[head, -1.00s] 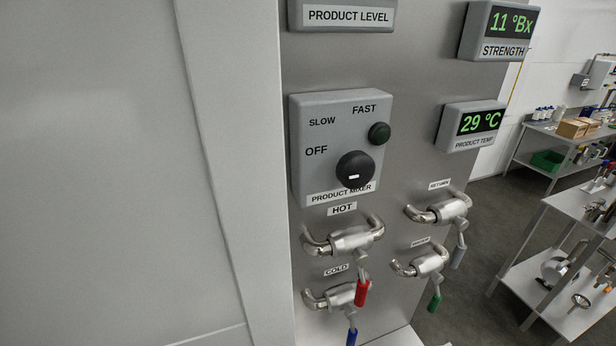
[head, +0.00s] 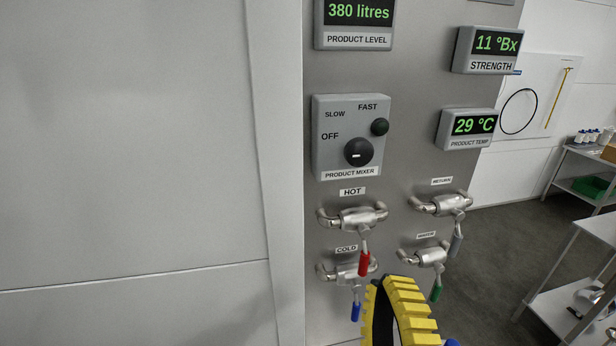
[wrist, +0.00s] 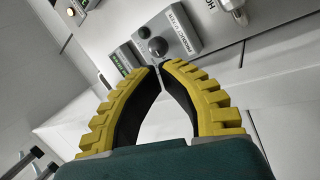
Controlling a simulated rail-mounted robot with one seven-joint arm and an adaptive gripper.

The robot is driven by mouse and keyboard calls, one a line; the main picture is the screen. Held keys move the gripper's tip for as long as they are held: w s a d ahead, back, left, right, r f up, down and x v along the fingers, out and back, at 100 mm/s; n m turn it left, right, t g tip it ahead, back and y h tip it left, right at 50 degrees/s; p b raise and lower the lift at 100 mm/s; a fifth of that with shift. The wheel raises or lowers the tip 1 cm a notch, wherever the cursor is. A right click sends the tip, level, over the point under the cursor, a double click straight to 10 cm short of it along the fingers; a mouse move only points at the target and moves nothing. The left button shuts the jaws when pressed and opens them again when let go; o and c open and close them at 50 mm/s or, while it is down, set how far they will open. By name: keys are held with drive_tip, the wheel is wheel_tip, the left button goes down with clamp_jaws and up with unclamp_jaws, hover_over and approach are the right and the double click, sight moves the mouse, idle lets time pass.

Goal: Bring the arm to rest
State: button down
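My gripper (head: 384,284) has yellow ribbed fingers with dark inner pads. In the head view it rises from the bottom edge, in front of the lower part of the grey control panel (head: 400,100). In the wrist view the fingers of my gripper (wrist: 158,66) arch together and their tips meet or nearly meet. Nothing shows between them. The mixer box (wrist: 182,30) with its black knob (wrist: 158,46) is beyond the fingertips and looks apart from them.
The hot valve (head: 360,217) has a red handle, the cold valve (head: 343,273) a blue one. The return valve (head: 440,204) and another valve (head: 424,257) with a green handle are beside them. A steel table (head: 570,178) stands at right. Open floor (head: 490,240) lies between.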

wheel_tip(320, 180, up, 27)
drive_tip(key=s+a+m+y+p, duration=0.1)
drive_tip(key=s+a+m+p, duration=0.2)
drive_tip(key=m+p, duration=1)
drive_tip(key=p, duration=0.9)
drive_tip(key=shift+r+g, duration=0.15)
drive_tip(key=shift+g, duration=0.15)
